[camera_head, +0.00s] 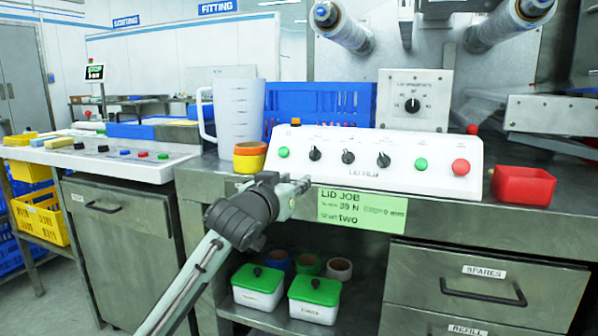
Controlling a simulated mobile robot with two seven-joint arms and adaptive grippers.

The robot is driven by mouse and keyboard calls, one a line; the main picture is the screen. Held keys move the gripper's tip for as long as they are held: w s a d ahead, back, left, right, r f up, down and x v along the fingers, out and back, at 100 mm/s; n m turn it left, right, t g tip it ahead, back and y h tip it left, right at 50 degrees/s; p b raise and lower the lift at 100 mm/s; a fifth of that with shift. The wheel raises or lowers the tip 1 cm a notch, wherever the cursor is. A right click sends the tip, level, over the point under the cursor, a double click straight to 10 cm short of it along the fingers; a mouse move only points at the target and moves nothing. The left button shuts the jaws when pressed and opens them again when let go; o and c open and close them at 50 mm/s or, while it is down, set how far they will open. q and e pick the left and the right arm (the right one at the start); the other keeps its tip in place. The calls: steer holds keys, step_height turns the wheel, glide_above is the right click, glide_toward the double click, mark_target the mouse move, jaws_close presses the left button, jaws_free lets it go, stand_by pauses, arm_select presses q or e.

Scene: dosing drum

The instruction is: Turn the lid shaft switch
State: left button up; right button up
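A white sloped control panel (376,160) stands on the steel bench. It carries three black rotary switches: a left one (315,154), a middle one (348,157) and a right one (383,160). Their labels are too small to read, so I cannot tell which is the lid shaft switch. My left gripper (299,187) is in front of the panel's lower left edge, below the switches and apart from them. Its fingers point right, and their gap is not clear. A green job card (362,210) on the bench front reads "Shaft two". My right gripper is out of view.
Green and red buttons (461,167) flank the switches. A separate dial plate (414,99) stands behind. A jug (238,110), tape rolls (249,157) and blue crate (320,103) are left and behind; a red bin (523,186) is right. Lidded boxes (315,297) sit below.

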mark_target(312, 153)
arm_select(q)
steer(key=shift+t, duration=0.3)
steer(key=w+d+r, duration=0.1)
steer(key=w, duration=0.1)
steer(key=w+d+r, duration=0.1)
steer(key=w, duration=0.2)
steer(key=w+d+r, duration=0.1)
steer(key=w+r, duration=0.1)
steer(key=shift+w+d, duration=0.2)
steer(key=shift+w, duration=0.15)
steer(key=shift+r, duration=0.1)
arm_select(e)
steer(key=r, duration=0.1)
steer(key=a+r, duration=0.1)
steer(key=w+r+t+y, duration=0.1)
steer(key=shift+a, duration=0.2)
arm_select(q)
steer(key=shift+c, duration=0.5)
jaws_close()
